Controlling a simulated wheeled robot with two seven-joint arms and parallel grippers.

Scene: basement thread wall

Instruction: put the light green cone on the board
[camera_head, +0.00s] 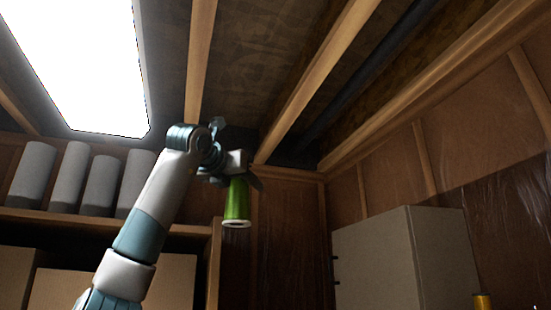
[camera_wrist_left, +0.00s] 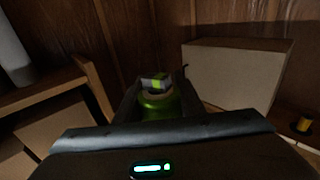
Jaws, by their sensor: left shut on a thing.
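The light green cone (camera_head: 236,201) hangs below my left gripper (camera_head: 238,178) in the head view, with its pale wide end down. My left gripper is shut on it and holds it up in the air, in front of the wooden wall. In the left wrist view the green cone (camera_wrist_left: 158,104) sits between the two dark fingers of my left gripper (camera_wrist_left: 157,92); part of it is hidden by the gripper body. My right gripper is not in view. I cannot make out the board in these frames.
A shelf (camera_head: 110,222) with several grey cylinders (camera_head: 69,177) stands at the left. A beige cabinet (camera_head: 385,262) stands at the right. A yellow spool-like thing (camera_head: 482,301) shows at the lower right, also in the left wrist view (camera_wrist_left: 303,125). Beams run overhead.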

